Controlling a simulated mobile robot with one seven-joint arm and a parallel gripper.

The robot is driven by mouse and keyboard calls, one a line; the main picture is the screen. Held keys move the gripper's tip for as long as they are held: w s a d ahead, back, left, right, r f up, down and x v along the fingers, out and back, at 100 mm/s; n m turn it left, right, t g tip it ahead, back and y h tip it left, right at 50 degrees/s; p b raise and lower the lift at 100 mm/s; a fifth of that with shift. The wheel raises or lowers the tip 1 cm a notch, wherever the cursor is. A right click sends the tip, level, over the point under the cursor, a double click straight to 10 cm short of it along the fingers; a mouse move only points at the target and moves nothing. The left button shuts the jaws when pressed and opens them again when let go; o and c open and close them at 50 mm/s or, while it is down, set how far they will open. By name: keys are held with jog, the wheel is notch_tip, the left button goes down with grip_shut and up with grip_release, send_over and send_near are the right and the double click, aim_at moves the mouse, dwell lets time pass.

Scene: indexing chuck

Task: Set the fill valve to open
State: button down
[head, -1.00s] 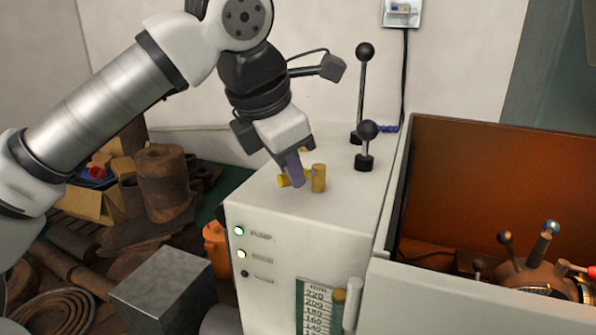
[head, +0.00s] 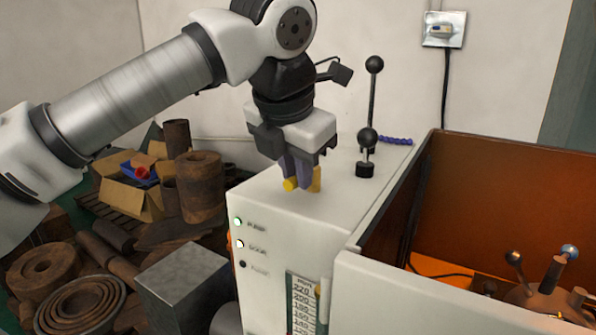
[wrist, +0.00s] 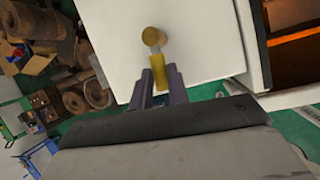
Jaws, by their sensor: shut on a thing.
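The fill valve is a small yellow fitting on top of the white cabinet (head: 275,220), with an upright post (head: 315,180) and a lever handle (head: 290,184). In the wrist view the post's round cap (wrist: 152,36) is at the top, and the yellow lever (wrist: 159,72) runs from it down between my fingers. My gripper (head: 302,174) reaches down from above, its purple-grey fingers shut on the lever. It also shows in the wrist view (wrist: 155,88). My fingers hide part of the lever and post in the head view.
Two black ball-topped levers (head: 373,100) (head: 366,152) stand behind the valve, to the right. An open orange-lined bin (head: 490,185) adjoins the cabinet on the right. A grey metal block (head: 183,285) and rusty scrap lie at the left. A scale (head: 303,303) is on the cabinet front.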

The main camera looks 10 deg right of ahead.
jog(key=shift+s+d+n+y, duration=0.2)
jog(key=shift+d+n+y, duration=0.1)
jog(key=shift+n, duration=0.4)
jog(key=shift+r, duration=0.1)
jog(key=c, duration=1.3)
grip_release()
jog(key=shift+c, duration=0.2)
jog(key=p+v, duration=0.3)
jog(key=v, duration=1)
jog(key=shift+s+r, duration=0.3)
jog(key=shift+s, duration=0.1)
